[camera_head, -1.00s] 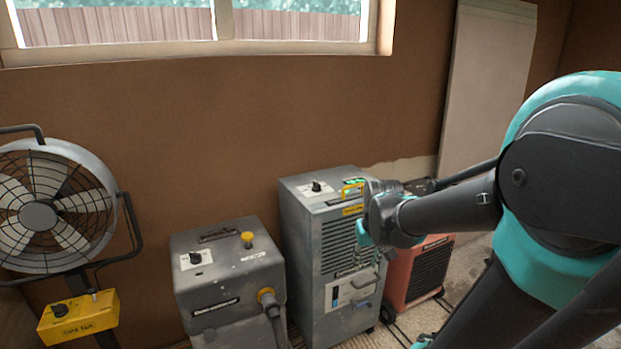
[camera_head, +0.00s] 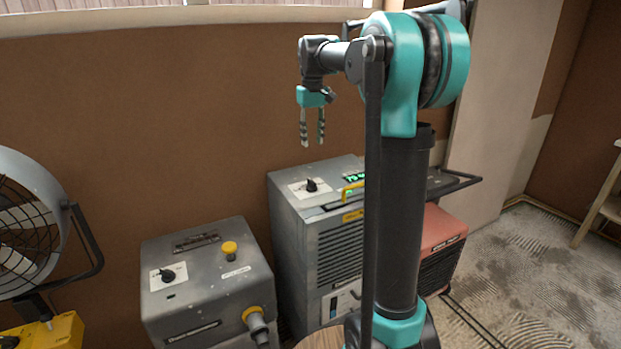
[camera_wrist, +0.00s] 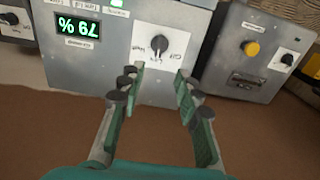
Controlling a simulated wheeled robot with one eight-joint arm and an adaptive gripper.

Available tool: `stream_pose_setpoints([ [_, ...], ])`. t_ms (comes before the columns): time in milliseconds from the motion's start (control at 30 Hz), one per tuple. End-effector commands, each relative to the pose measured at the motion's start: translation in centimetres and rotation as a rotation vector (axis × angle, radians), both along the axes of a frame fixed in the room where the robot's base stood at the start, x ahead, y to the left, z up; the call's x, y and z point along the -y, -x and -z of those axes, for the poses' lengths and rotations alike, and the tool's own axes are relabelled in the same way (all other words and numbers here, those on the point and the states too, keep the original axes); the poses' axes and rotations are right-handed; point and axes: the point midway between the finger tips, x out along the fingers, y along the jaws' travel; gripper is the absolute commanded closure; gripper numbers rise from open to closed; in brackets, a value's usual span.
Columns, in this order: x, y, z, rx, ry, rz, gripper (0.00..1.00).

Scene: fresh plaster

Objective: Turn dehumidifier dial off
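The dehumidifier (camera_head: 337,240) is a tall grey box with a front grille and a lit green display on top. Its dial (camera_head: 311,185) is a black knob on a white plate on the top face. My gripper (camera_head: 312,143) points down above the dehumidifier, apart from the dial, with its two fingers spread and nothing between them. In the wrist view the dial (camera_wrist: 158,43) lies beyond and between the open fingertips (camera_wrist: 156,75). The dial's plate has printed words too small to read surely.
A second grey machine (camera_head: 205,280) with its own black knob (camera_head: 168,276) and a yellow button (camera_head: 229,248) stands to the left. A fan (camera_head: 28,225) is at far left. A red machine (camera_head: 440,246) stands right, partly behind my arm. The plaster floor (camera_head: 535,255) is open at right.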

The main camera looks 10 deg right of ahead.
Motion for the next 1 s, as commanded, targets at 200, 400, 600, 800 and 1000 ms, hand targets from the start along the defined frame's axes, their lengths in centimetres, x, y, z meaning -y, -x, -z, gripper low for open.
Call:
stream_pose_setpoints([
  [200, 0.0, 0.0, 4.4, 0.001, 0.000, 0.001, 0.66],
  [400, 0.0, 0.0, 8.4, 0.001, 0.000, 0.001, 0.66],
  [600, 0.0, 0.0, 12.1, 0.001, 0.000, 0.001, 0.66],
  [800, 0.0, 0.0, 14.5, 0.001, 0.000, 0.001, 0.66],
  [1000, 0.0, 0.0, 15.4, 0.001, 0.000, 0.001, 0.66],
])
